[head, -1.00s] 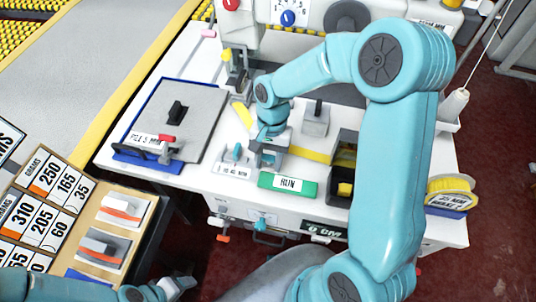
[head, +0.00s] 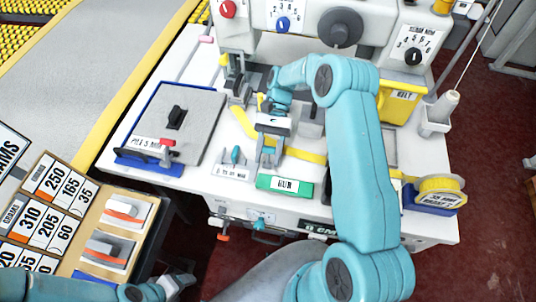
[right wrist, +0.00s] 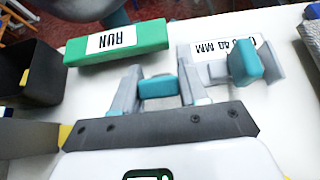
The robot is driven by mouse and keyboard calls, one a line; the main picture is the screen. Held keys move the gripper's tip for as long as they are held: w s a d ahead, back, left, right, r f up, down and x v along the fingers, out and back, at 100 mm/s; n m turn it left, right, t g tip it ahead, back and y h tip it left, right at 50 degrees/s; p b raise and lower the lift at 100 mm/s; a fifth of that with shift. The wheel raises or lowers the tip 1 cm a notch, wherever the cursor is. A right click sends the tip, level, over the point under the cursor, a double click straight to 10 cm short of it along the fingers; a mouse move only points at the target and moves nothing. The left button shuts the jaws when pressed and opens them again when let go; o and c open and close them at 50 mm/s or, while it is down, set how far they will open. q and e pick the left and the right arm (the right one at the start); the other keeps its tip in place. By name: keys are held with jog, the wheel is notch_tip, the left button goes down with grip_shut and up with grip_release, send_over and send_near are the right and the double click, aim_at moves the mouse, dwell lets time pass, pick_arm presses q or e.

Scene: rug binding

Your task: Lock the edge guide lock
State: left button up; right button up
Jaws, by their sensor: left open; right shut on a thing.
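My right gripper (right wrist: 157,92) is low over the white machine table, between the "35 40 MM" label and the green RUN block. In the right wrist view its fingers are closed around a small teal handle (right wrist: 158,87), which I take to be the edge guide lock. Whether the lock is engaged cannot be told. A second teal lever (right wrist: 245,62) stands beside it on the label plate, and also shows in the head view (head: 236,154); it is apart from the fingers. My left gripper (head: 180,281) is open and empty at the lower left.
The green RUN block (head: 285,184) lies close to the right gripper. A yellow strip (head: 306,156) crosses the table behind it. A yellow tape roll (head: 441,185) stands at the right edge.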

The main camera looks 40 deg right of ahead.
aim_at(270, 147)
jog(key=shift+w+y, duration=0.1)
jog(key=shift+y, duration=0.2)
jog(key=o, duration=1)
jog(key=shift+d, duration=0.1)
jog(key=shift+c, duration=0.2)
jog(key=b+v, duration=0.1)
jog(key=v, duration=0.3)
jog(key=shift+w+d, duration=0.2)
jog(key=shift+w, duration=0.1)
jog(key=shift+w+d+r+p, duration=0.55)
jog(key=shift+r+p, duration=0.2)
jog(key=shift+p, duration=0.1)
jog(key=shift+w+d+r+p, duration=0.1)
jog(key=shift+w+d+p, duration=0.1)
jog(key=shift+d+p, duration=0.2)
